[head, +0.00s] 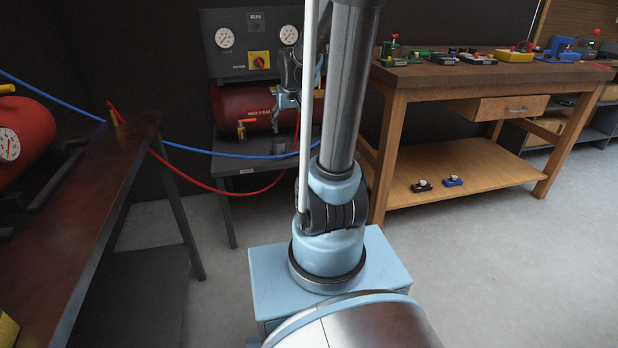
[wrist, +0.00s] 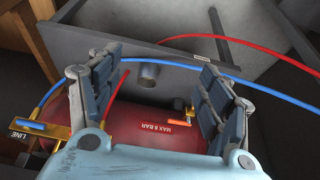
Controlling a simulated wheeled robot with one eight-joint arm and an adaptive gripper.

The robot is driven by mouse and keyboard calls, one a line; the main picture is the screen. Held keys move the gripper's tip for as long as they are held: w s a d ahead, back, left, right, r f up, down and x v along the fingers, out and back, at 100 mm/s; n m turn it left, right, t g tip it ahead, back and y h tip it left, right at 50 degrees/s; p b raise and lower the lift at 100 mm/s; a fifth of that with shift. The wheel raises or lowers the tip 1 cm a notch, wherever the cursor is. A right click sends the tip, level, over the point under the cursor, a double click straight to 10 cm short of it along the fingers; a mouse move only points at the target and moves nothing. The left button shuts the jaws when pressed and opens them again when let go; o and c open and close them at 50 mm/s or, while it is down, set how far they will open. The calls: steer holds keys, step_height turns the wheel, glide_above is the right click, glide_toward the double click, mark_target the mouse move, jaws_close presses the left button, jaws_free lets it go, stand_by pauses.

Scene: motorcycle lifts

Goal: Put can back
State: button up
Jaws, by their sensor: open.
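A small grey can-like cylinder (head: 279,146) stands on the grey stand (head: 230,165), in front of the red tank. It also shows in the wrist view (wrist: 148,75), between and beyond the fingers. My gripper (head: 286,105) is in front of the red tank, above the cylinder, partly hidden by my arm. In the wrist view my gripper (wrist: 157,65) has its two fingers wide apart with nothing between them. I cannot tell the exact distance to the cylinder.
The red tank (head: 228,104) has a brass valve with an orange handle. A blue hose (head: 190,149) and a red hose (head: 185,176) cross near the stand. A dark bench (head: 70,230) is at left. A wooden workbench (head: 420,78) with several small devices is at right.

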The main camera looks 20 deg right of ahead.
steer(key=s+f+g, duration=0.1)
steer(key=s+f, duration=0.1)
steer(key=s, duration=1.2)
steer(key=s+f+g, duration=0.1)
steer(key=s+f, duration=0.2)
steer(key=s, duration=1.1)
steer(key=shift+s+d, duration=0.15)
